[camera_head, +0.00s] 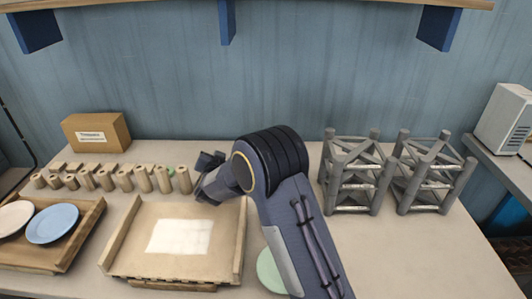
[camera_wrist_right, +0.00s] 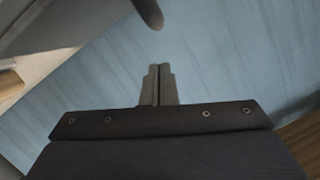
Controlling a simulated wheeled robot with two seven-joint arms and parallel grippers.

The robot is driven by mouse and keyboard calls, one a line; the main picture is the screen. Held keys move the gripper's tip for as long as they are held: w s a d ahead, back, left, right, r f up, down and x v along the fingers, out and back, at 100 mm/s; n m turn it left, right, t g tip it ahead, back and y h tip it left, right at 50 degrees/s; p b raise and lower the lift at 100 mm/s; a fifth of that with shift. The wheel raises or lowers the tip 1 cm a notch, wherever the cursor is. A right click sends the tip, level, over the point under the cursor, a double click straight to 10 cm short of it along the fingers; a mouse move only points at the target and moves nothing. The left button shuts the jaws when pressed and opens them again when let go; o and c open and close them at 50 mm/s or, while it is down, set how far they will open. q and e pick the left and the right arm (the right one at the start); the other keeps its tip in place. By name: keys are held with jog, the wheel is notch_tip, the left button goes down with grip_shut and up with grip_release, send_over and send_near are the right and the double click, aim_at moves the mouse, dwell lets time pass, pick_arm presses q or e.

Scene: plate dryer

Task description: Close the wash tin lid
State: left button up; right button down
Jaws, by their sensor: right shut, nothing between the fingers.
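No wash tin or lid can be made out for certain in either view. My right arm reaches in from the bottom of the head view, and my right gripper (camera_head: 203,162) is over the back edge of the wooden board, near the right end of the peg row. In the right wrist view the two fingers of my right gripper (camera_wrist_right: 159,70) are together with nothing between them, against the blue wall. A dark rounded shape (camera_wrist_right: 150,14) hangs at the top of that view; I cannot tell what it is. My left gripper is not in view.
A wooden board (camera_head: 150,265) with side rails bears a white sheet (camera_head: 180,236). Left are a peg row (camera_head: 125,179), a cardboard box (camera_head: 97,132) and a tray (camera_head: 83,240) with plates. A pale green plate (camera_head: 268,271) is partly behind my arm. Grey frames (camera_head: 352,178) stand right.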

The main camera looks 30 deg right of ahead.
jog(key=shift+w+a+f, duration=0.3)
jog(key=shift+a+f, duration=0.25)
jog(key=shift+f, duration=0.05)
dwell(0.5)
